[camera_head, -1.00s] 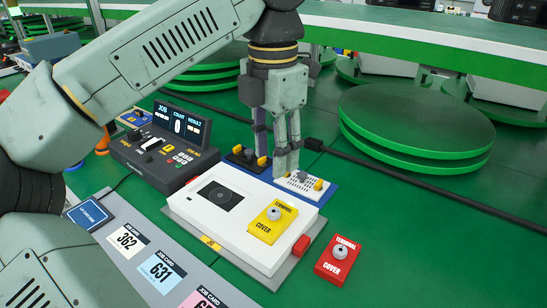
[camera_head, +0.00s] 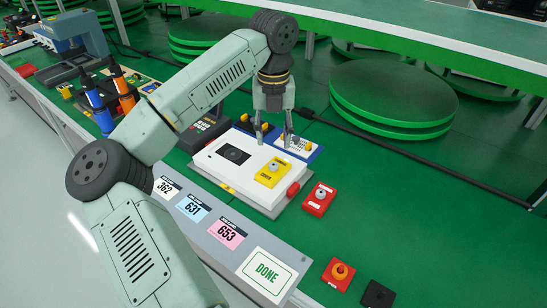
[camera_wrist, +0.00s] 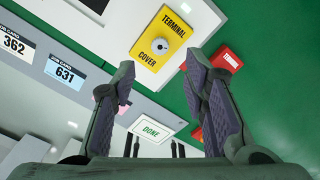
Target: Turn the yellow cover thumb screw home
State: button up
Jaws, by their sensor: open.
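The yellow terminal cover (camera_head: 272,173) lies on the right part of the white unit (camera_head: 225,172). Its grey thumb screw (camera_head: 274,167) stands up from the cover. In the wrist view the cover (camera_wrist: 168,35) shows at the top, with the round screw head (camera_wrist: 160,46) near its middle. My gripper (camera_head: 273,143) is open and empty, pointing down, just behind the yellow cover in the head view. In the wrist view its two fingers (camera_wrist: 163,85) are spread wide, with the screw beyond and between them. How far the fingertips are above the unit is hard to tell.
A red cover (camera_head: 320,197) with its own screw stands right of the unit. Job cards and a DONE plate (camera_head: 267,272) lie in front. A red emergency button (camera_head: 341,270) sits at front right. Green table is free at right.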

aim_at(273, 164)
notch_tip(273, 164, down, 8)
jog(key=shift+f+p, duration=0.15)
jog(key=shift+p, duration=0.85)
jog(key=shift+c, duration=0.6)
grip_shut()
